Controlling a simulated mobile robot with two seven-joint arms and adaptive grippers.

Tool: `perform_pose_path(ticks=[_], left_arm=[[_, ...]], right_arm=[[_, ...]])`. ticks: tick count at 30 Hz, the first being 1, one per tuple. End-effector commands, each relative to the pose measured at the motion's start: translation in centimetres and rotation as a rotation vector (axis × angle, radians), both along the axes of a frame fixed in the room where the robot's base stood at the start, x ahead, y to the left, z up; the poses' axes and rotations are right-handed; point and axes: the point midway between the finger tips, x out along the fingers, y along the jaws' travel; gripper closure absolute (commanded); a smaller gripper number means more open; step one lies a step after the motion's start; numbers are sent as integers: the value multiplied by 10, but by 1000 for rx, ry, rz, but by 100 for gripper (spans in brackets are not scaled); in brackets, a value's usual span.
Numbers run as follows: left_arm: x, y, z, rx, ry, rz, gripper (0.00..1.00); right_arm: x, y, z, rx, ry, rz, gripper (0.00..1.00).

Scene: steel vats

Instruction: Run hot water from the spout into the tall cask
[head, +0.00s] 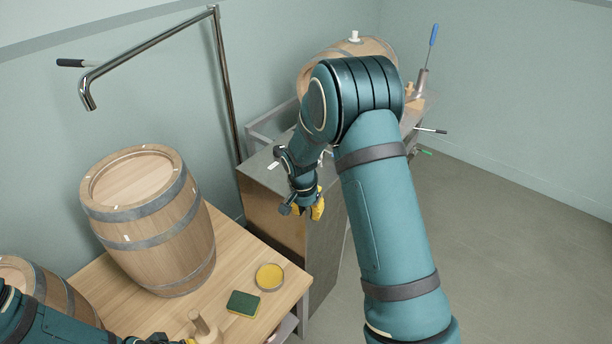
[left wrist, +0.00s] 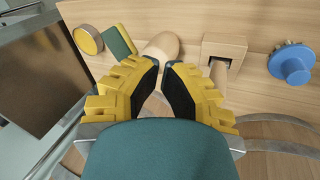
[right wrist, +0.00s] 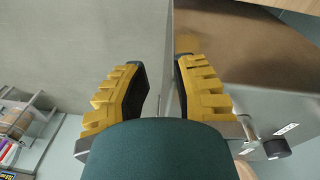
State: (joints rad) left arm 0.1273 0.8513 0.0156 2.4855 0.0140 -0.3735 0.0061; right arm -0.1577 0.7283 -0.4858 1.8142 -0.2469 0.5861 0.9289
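The tall cask (head: 160,230), pale wood with grey hoops, stands upright on the wooden table. The spout (head: 87,97) is the down-turned end of a steel wall pipe above and left of it. A black handle (head: 71,62) sits beside the pipe. My right gripper (head: 318,207) is in front of the steel vat, well right of the cask. In the right wrist view it (right wrist: 160,65) is open and empty. My left gripper (left wrist: 160,68) is low over the table, fingers apart, with a rounded wooden piece (left wrist: 164,43) just beyond its tips. No water shows from the spout.
A green sponge (head: 243,303) and a round yellow-topped tin (head: 269,277) lie on the table (head: 230,255). A smaller cask (head: 45,285) is at lower left. The steel vat (head: 275,215) stands behind. The floor (head: 530,240) at right is clear.

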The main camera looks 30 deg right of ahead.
Motion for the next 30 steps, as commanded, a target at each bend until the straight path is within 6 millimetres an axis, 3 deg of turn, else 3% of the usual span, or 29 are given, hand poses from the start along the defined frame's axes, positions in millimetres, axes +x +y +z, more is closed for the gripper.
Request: perform_pose_path(ticks=[1,4,8,14,26,30], left_arm=[[0,0,3,1,0,1,100],[1,0,4,0,-2,2,100],[1,-1,4,-1,-1,-1,100],[0,1,1,1,1,1,100],[-2,0,-4,-1,4,-4,100],[-2,0,-2,-1,4,-4,100]], right_arm=[[65,-54,68,-89,-177,-88,100],[72,-74,97,-137,-181,-179,100],[74,-85,111,-165,-181,-234,100],[76,-90,91,-166,-177,-238,100],[84,-112,17,-165,-176,-236,100],[78,-93,21,-164,-179,-231,100]])
